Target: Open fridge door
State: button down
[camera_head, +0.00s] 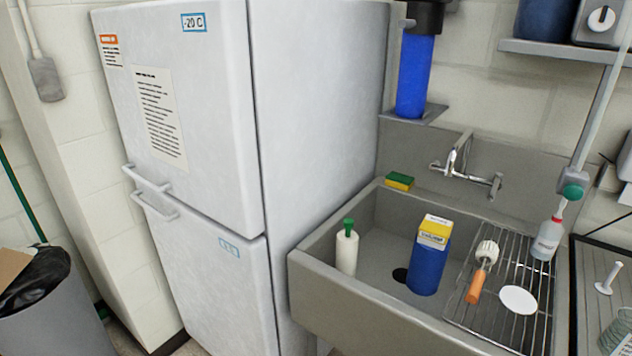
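A tall white fridge (318,110) stands left of centre. It has an upper door (215,120) with a -20 C label and a lower door (200,265) with a small blue-edged label. Both doors look shut. The upper door's handle (147,179) is at its lower left corner. The lower door's handle (155,206) is just below it, at that door's upper left corner. My gripper is not in view.
A grey sink (350,290) stands close to the fridge's right, holding a bottle (347,250), a blue and yellow carton (430,258) and a wire rack (515,320). A bin (60,325) with a black bag stands at lower left, near the wall.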

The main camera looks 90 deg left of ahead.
aim_at(219, 279)
jog(key=u, duration=3.6)
jog(key=k, duration=1.15)
jog(key=u, duration=1.2)
jog(key=i, duration=1.2)
jog(key=z, duration=0.3)
